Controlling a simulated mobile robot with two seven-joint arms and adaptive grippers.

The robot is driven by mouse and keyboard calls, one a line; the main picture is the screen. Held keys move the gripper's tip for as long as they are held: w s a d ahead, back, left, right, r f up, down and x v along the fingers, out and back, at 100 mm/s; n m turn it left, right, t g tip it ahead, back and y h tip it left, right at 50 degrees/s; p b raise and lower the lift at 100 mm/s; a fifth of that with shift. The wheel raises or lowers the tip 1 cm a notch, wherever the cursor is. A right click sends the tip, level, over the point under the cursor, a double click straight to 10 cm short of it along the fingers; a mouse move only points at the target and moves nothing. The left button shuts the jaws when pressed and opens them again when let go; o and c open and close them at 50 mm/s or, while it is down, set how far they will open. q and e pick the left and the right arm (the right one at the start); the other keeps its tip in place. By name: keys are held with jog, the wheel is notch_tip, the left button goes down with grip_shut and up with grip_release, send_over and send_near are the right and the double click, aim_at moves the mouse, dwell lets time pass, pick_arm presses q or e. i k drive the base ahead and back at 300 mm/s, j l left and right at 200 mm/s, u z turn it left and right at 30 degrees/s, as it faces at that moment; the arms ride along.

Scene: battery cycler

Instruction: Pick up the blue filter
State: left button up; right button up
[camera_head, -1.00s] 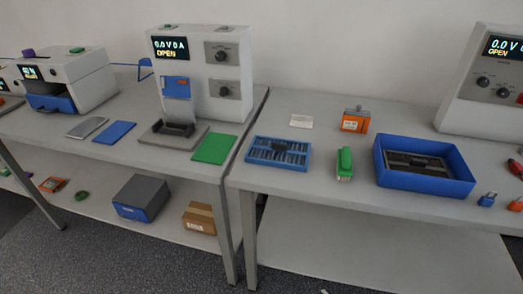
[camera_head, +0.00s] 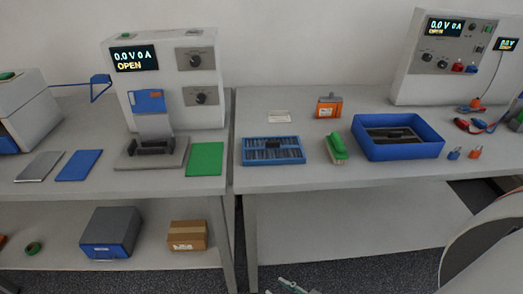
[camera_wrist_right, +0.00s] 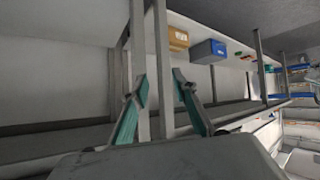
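The blue filter (camera_head: 262,159), a flat blue frame with grey slats and a dark part on top, lies at the left end of the right-hand table in the head view. My right gripper (camera_wrist_right: 159,86) is open and empty in the right wrist view, its teal-padded fingers apart in front of the table legs. Part of a gripper, seemingly the right one, shows at the head view's bottom edge, below table height and well away from the filter. My left gripper is not in view.
Beside the filter are a green brush-like block (camera_head: 336,148), a blue tray (camera_head: 409,152), an orange box (camera_head: 328,107) and a white card (camera_head: 279,117). A green plate (camera_head: 205,159) lies across the table gap. My grey arm fills the lower right.

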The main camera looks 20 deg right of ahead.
aim_at(279, 149)
jog(key=j+z, duration=0.15)
jog(key=z, duration=0.2)
jog(key=j+z, duration=0.15)
jog(key=z, duration=0.25)
jog(key=j+z, duration=0.15)
jog(key=z, duration=0.2)
